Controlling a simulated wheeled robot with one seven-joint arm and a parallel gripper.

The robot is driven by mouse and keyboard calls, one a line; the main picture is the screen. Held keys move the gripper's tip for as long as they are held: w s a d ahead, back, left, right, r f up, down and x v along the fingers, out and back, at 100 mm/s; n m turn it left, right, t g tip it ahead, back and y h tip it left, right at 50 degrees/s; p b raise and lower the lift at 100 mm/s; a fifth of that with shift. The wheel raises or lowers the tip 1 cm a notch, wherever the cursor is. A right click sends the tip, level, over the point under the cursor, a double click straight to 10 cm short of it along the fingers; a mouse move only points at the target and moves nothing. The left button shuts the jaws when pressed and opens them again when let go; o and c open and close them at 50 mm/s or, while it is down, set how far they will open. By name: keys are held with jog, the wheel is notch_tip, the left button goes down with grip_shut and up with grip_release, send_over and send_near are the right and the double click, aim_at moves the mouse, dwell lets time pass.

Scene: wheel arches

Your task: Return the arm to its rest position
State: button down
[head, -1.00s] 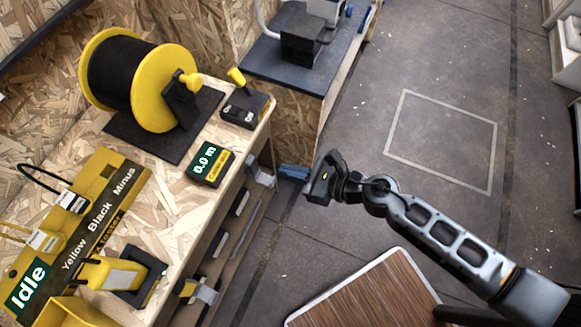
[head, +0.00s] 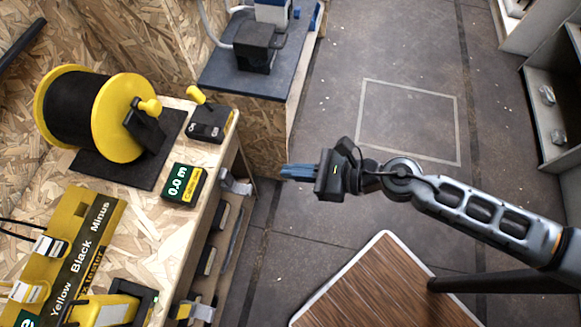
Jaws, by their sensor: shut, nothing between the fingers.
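My gripper (head: 283,172) is at the end of my grey arm, which reaches in from the right side of the head view. Its blue fingers point left and look closed together, with nothing between them. It hangs over the dark floor, just right of the wooden workbench, and appears apart from the bench.
The workbench (head: 150,213) on the left carries a yellow spool of black cable (head: 95,112), a display reading 0.0 m (head: 184,184) and a yellow tester board (head: 85,235). A brown wooden top (head: 375,290) is below my arm. Open floor with a marked square (head: 408,120) lies behind.

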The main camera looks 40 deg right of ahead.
dwell(0.4)
jog(key=s+d+r+n+t+h, duration=0.1)
jog(key=s+r+n+h, duration=0.3)
jog(key=s+r+n, duration=0.5)
jog(key=s+d+r+n+t+h, duration=0.1)
jog(key=s+r+n+h, duration=0.3)
jog(key=s+r+n, duration=0.5)
jog(key=s+n+t, duration=0.1)
jog(key=s+n, duration=0.1)
jog(key=n, duration=0.8)
jog(key=shift+s+d+r+n, duration=0.15)
jog(key=shift+s+d+n, duration=0.05)
jog(key=shift+d+n, duration=0.2)
jog(key=shift+a, duration=0.15)
